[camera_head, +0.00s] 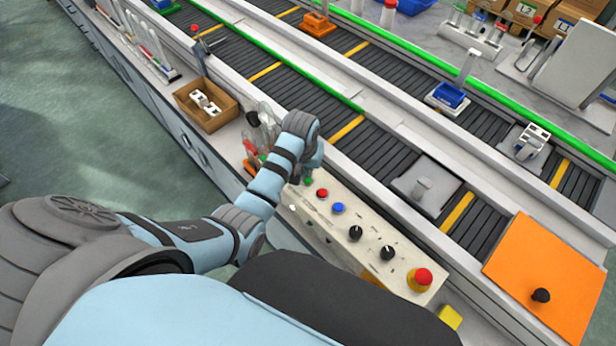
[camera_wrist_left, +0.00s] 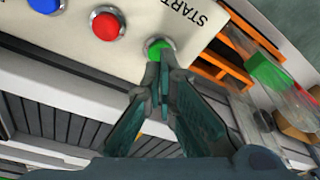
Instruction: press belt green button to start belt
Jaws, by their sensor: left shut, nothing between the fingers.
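The beige control panel (camera_head: 318,214) sits at the near side of the belt (camera_head: 385,153). Its green button (camera_wrist_left: 158,46) is at the end of the button row, beside the printed word START, with a red button (camera_wrist_left: 105,25) and a blue button (camera_wrist_left: 45,4) along the row. My left gripper (camera_wrist_left: 162,62) is shut and empty, its fingertips right at the green button and partly covering it. Whether they touch it or press it in, I cannot tell. In the head view, my left gripper (camera_head: 313,160) points down at the panel's far left end.
The panel also carries two black knobs (camera_head: 355,232) and a red emergency knob (camera_head: 420,279). An orange rack (camera_wrist_left: 222,65) stands close beside the green button. A brown box (camera_head: 222,118) with white parts lies further left. An orange plate (camera_head: 545,265) covers the belt's right end.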

